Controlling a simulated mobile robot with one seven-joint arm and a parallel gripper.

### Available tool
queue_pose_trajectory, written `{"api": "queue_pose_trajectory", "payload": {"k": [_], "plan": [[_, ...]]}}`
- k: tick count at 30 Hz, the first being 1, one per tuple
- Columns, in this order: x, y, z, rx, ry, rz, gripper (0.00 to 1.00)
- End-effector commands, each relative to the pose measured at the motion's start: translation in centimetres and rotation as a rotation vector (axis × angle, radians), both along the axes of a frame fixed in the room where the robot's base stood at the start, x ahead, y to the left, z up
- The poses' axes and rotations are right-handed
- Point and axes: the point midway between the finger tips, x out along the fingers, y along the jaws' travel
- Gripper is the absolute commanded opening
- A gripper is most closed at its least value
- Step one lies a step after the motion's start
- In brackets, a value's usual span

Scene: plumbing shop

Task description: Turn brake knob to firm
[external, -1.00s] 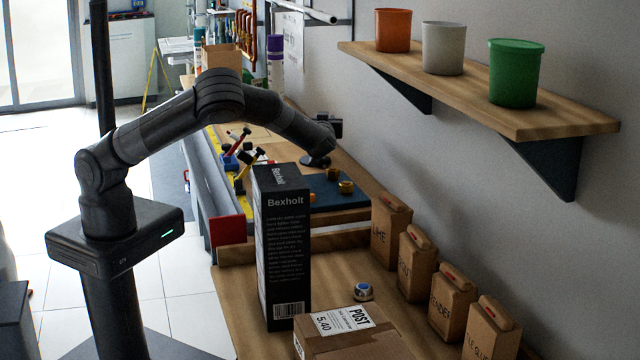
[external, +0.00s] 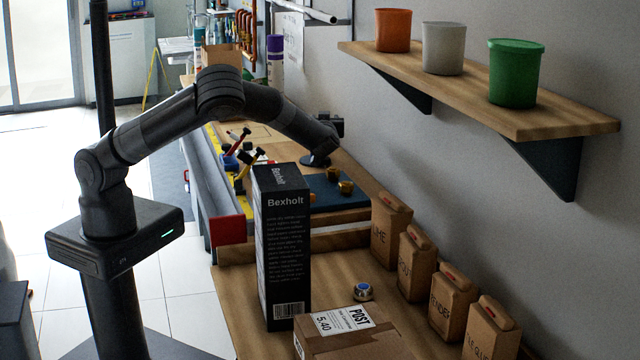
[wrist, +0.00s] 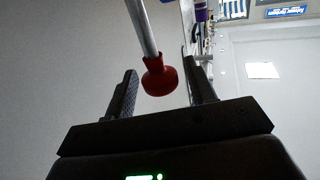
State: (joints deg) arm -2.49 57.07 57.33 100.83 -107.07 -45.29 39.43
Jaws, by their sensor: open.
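In the wrist view a red, flared knob-like end (wrist: 160,80) sits on a grey rod (wrist: 141,25) that comes down from the top. I cannot tell from its look whether this is the brake knob, and no firm marking is readable. My gripper (wrist: 159,66) is open, with one dark finger on each side of the red end in the picture. I cannot tell how far the red end is from the fingers, and no contact shows. In the external view my wrist (external: 322,140) is over the far workbench, and the fingers are not clearly visible.
A tall black Bexholt box (external: 283,250) stands in front of my arm's end. Brass fittings (external: 346,187) sit by a blue mat (external: 325,196). Several brown packages (external: 390,232) line the wall. A shelf (external: 530,118) with three pots is at upper right. A parcel (external: 350,340) lies near.

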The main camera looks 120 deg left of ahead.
Motion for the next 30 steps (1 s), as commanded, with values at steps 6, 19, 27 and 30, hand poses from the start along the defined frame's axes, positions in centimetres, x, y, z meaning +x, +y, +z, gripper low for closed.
{"api": "queue_pose_trajectory", "payload": {"k": [6, 19, 27, 30], "plan": [[0.2, -0.3, -0.1, -0.002, -0.001, 0.0, 0.51], [3.6, -7.2, -0.1, -0.003, -0.001, -0.001, 0.51], [4.7, -9.6, -0.1, 0.0, 0.0, 0.0, 0.51], [4.8, -9.7, -0.1, 0.0, 0.0, 0.0, 0.51]]}}
